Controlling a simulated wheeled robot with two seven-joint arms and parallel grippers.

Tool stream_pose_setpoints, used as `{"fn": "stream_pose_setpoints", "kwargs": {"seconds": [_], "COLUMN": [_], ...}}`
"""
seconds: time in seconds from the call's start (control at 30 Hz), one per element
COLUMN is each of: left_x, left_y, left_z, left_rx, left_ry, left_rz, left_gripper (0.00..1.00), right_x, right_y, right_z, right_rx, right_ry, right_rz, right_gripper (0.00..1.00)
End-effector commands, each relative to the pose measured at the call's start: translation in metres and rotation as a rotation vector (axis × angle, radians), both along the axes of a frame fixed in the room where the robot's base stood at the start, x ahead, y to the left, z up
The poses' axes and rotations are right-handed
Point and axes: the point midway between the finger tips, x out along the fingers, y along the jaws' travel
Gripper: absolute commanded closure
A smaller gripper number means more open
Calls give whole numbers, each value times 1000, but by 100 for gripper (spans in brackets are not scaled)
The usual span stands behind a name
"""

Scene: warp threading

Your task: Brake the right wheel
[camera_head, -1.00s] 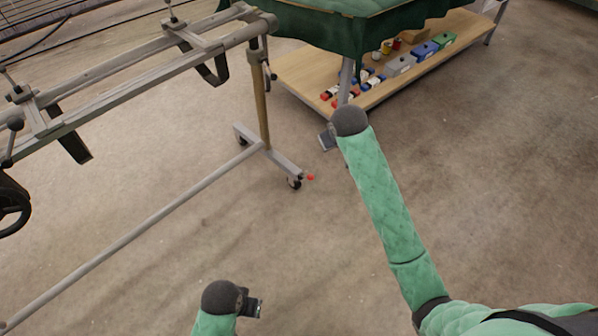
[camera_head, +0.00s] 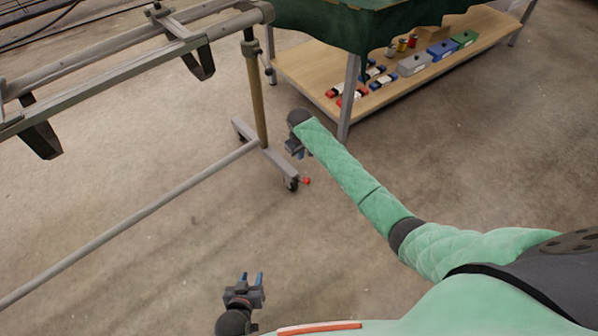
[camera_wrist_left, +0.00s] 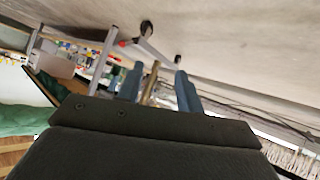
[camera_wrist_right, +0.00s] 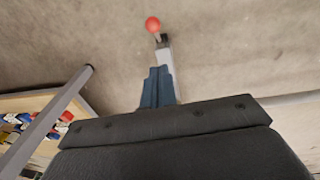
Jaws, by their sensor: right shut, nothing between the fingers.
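The right wheel (camera_head: 291,184) is a dark caster under the front end of the frame's grey foot, with a red ball-tipped brake lever (camera_head: 306,181) beside it. In the right wrist view the red ball (camera_wrist_right: 153,24) shows beyond the fingertips, apart from them. My right gripper (camera_head: 294,152) is above and behind the wheel, near the foot; its blue fingers (camera_wrist_right: 157,72) are together and empty. My left gripper (camera_head: 252,277) is low in the head view, nearer than the wheel. Its fingers (camera_wrist_left: 160,75) are apart with nothing held.
The foot's post (camera_head: 257,100) and long low bar (camera_head: 140,220) stand left of the wheel. A wooden shelf (camera_head: 300,70) with boxes and spools has a metal leg (camera_head: 348,100) right of my right gripper. Bare floor lies in front of the wheel.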

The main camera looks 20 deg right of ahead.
Motion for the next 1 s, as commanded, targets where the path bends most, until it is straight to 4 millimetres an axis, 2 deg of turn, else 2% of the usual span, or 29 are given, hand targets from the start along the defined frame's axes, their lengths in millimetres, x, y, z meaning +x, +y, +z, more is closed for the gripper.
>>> {"fn": "stream_pose_setpoints", "kwargs": {"seconds": [0.2, 0.73, 0.87, 1.0], "left_x": [11, 15, 24, 36], "left_y": [0, -1, -1, -3], "left_z": [16, 24, 36, 60], "left_rx": [-31, -36, -46, -62], "left_ry": [-95, -122, -166, -241], "left_rz": [18, 21, 25, 31], "left_gripper": [64, 64, 64, 64], "right_x": [2, 2, 3, 4], "right_y": [2, 2, 2, 1], "right_z": [1, -2, -9, -20], "right_rx": [7, 6, 6, 6], "right_ry": [-9, -9, -9, -9], "right_rz": [15, 21, 21, 20], "right_gripper": [100, 100, 100, 100]}}
